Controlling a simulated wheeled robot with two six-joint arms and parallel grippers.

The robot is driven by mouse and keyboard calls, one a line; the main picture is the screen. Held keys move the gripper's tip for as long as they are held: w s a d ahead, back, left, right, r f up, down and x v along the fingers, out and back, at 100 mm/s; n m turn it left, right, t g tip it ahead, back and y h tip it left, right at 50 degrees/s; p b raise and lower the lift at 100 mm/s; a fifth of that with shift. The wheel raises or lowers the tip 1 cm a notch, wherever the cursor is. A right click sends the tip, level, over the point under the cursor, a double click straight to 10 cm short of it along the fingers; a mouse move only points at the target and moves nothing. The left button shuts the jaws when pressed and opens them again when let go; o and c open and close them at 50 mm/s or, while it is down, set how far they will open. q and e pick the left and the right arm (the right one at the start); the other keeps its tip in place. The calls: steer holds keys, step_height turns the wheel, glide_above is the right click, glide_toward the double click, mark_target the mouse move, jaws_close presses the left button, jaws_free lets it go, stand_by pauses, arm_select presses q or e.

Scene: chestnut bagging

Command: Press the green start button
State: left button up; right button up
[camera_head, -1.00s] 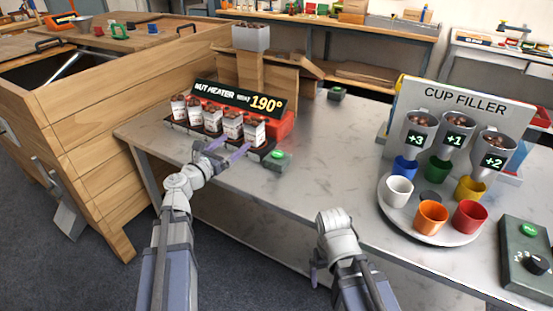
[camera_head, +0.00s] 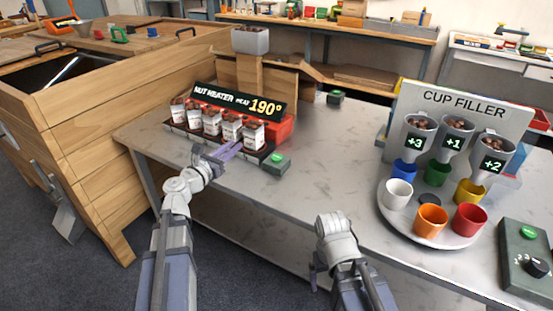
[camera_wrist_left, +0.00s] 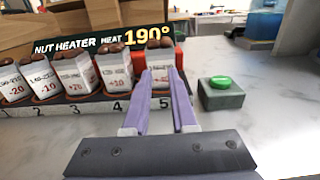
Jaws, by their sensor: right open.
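A green button (camera_head: 277,157) sits on a dark box at the right end of the nut heater. It also shows in the left wrist view (camera_wrist_left: 221,82), right of my fingers. My left gripper (camera_head: 236,146) is in front of the heater's right part, left of this button and apart from it. Its two purple fingers (camera_wrist_left: 161,72) have a narrow gap with nothing held. Two more green buttons show, one on a small box (camera_head: 336,94) at the table's back and one on a panel (camera_head: 528,232) at the right. My right gripper (camera_head: 316,275) is low in front of the table; its fingers are barely visible.
The nut heater (camera_head: 240,101) reads 190° and holds several labelled bags of nuts (camera_head: 211,122). The cup filler (camera_head: 463,101) stands right, with coloured cups on a round tray (camera_head: 437,236). The table middle (camera_head: 325,160) is clear. A wooden cabinet (camera_head: 85,140) stands left.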

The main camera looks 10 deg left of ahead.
arm_select(q)
jaws_close()
stand_by(0.9)
